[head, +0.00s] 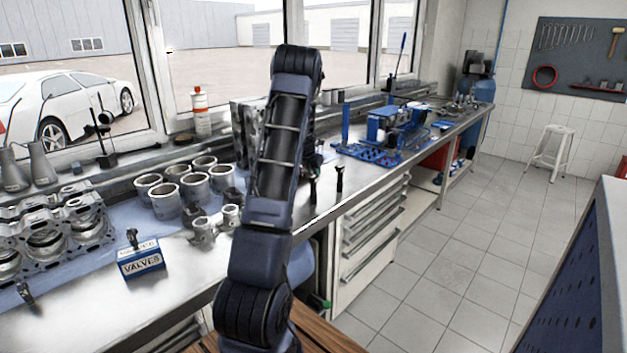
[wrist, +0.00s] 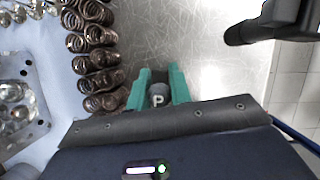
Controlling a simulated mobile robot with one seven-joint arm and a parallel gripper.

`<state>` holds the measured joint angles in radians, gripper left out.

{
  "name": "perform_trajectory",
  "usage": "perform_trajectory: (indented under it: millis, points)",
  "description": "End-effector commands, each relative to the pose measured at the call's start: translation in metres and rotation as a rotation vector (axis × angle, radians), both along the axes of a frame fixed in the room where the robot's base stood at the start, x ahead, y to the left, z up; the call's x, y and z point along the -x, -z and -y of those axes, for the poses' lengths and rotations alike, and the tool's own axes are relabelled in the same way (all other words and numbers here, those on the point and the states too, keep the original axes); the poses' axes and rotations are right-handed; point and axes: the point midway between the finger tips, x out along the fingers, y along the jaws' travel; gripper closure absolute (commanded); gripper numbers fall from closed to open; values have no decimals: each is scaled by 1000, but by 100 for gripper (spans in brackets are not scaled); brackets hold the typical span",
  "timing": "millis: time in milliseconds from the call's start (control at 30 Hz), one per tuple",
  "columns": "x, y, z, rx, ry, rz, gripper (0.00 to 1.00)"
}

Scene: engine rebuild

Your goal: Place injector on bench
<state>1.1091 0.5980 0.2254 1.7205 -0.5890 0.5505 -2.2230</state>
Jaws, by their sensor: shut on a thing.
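My gripper (wrist: 158,90) has its two green fingers closed around a small grey round-ended piece marked P, which I take for the injector (wrist: 158,97). Only its top end shows between the fingers; the rest is hidden below. The bare metal bench (wrist: 200,45) lies beneath and beyond the fingers in the wrist view. I cannot tell whether the injector touches it. The bench top also shows there (head: 185,262).
A large black part (wrist: 283,18) fills the wrist view's upper right, near the bench edge. The head view shows cylinder sleeves (head: 163,200), a VALVES box (head: 141,259) and two dark upright parts, one at the bench edge (head: 340,180).

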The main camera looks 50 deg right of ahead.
Motion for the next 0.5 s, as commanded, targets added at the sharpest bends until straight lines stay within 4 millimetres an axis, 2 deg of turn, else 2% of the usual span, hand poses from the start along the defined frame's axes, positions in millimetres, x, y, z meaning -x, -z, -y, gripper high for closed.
perform_trajectory:
  millis: [200, 500]
  points:
    - [-1, 30, -1, -2, -1, -2, 100]
    - [0, 33, 0, 0, -1, 0, 100]
